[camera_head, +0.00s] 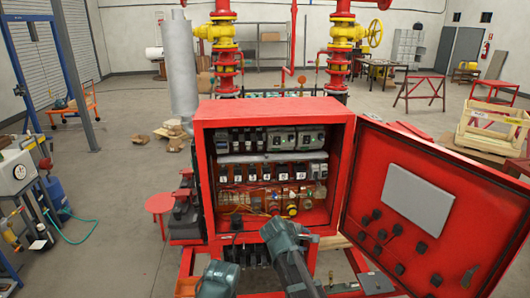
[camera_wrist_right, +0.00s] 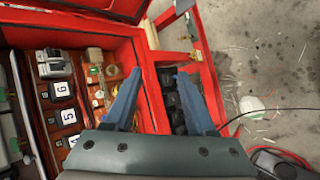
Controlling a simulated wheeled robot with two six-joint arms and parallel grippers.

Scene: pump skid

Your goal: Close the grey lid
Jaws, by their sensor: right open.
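The red cabinet (camera_head: 272,110) stands open at the centre of the head view. Its red door (camera_head: 370,172) is swung wide open to the right and has a light grey rectangular panel (camera_head: 417,193) on its inner face. My right gripper (camera_head: 308,238) is low in front of the cabinet's bottom edge, its fingers small and partly hidden by the wrist. In the right wrist view its two blue fingers (camera_wrist_right: 159,74) are apart with nothing between them, beside the cabinet's lower edge (camera_wrist_right: 147,80). My left gripper is not in view.
Several breakers (camera_head: 290,170) and wiring fill the cabinet. Red pipes with yellow valves (camera_head: 343,32) rise behind it, and a grey cylinder (camera_head: 181,65) stands behind left. A wooden crate (camera_head: 492,124) is behind the door. Open floor (camera_head: 115,190) lies to the left.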

